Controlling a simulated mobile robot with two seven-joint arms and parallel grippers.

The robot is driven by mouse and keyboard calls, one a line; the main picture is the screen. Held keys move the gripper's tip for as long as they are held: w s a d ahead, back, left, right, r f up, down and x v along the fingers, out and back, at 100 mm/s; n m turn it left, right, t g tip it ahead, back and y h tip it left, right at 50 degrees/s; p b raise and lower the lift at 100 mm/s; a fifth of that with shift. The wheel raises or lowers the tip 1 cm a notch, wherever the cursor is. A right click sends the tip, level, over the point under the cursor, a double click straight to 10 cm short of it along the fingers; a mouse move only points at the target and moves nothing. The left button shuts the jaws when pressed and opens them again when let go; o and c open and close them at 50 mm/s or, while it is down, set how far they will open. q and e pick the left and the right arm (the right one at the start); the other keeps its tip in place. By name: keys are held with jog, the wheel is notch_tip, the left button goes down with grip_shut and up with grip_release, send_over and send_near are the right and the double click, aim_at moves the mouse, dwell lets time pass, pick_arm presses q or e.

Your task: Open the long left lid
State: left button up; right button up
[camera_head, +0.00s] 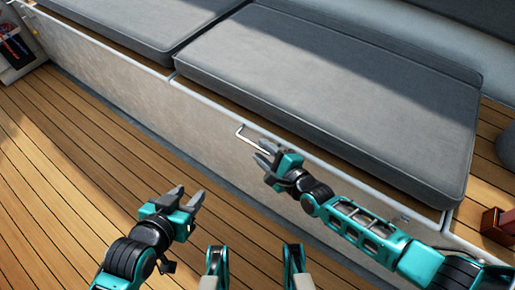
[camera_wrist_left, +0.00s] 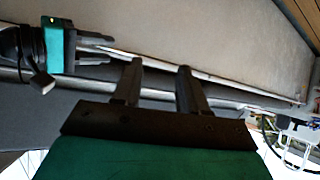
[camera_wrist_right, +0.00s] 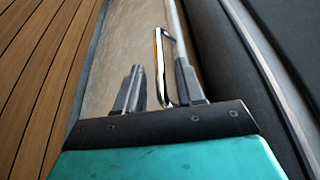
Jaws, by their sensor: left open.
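A long grey cushioned seat section (camera_head: 330,95), apparently the long lid, lies flat and closed on the bench. A bent metal handle (camera_head: 247,139) sticks out from its front edge. In the right wrist view the handle (camera_wrist_right: 162,65) lies between the lines of my two right fingers, with gaps on both sides. My right gripper (camera_head: 264,154) is open at the handle's near end; I cannot tell if it touches. My left gripper (camera_head: 189,196) is open and empty over the wooden floor, to the left of the right one; its fingers also show in the left wrist view (camera_wrist_left: 160,82).
Another grey cushion (camera_head: 140,22) adjoins at the upper left. The pale bench front (camera_head: 120,75) drops to the wooden floor (camera_head: 60,170), which is clear. A red-brown box (camera_head: 497,225) stands at the right edge. A shelf with dark items (camera_head: 14,45) is at the upper left.

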aim_at(261, 149)
jog(key=shift+b+x, duration=0.4)
jog(key=shift+x, duration=1.2)
grip_shut()
